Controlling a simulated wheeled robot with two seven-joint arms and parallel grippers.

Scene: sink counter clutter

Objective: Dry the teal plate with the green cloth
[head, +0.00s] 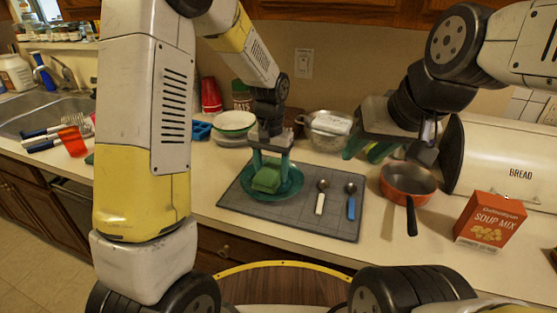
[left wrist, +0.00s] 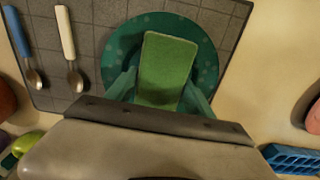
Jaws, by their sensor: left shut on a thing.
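The teal plate (head: 290,186) lies on the grey mat on the counter. The green cloth (head: 266,181), a folded block, is held over the plate by my left gripper (head: 267,170), which points straight down and is shut on it. In the left wrist view, the cloth (left wrist: 166,70) sits between the fingers over the middle of the plate (left wrist: 125,45); whether it touches the plate is hard to tell. My right gripper (head: 368,150) is raised above the counter at the right, near the pan; its fingers show only in part.
The grey mat (head: 315,222) also bears a white-handled spoon (head: 320,198) and a blue-handled spoon (head: 351,202). An orange pan (head: 409,180), a soup mix box (head: 490,221) and a bread bin (head: 505,165) stand right. Stacked bowls (head: 235,123) and a metal pot (head: 326,136) stand behind.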

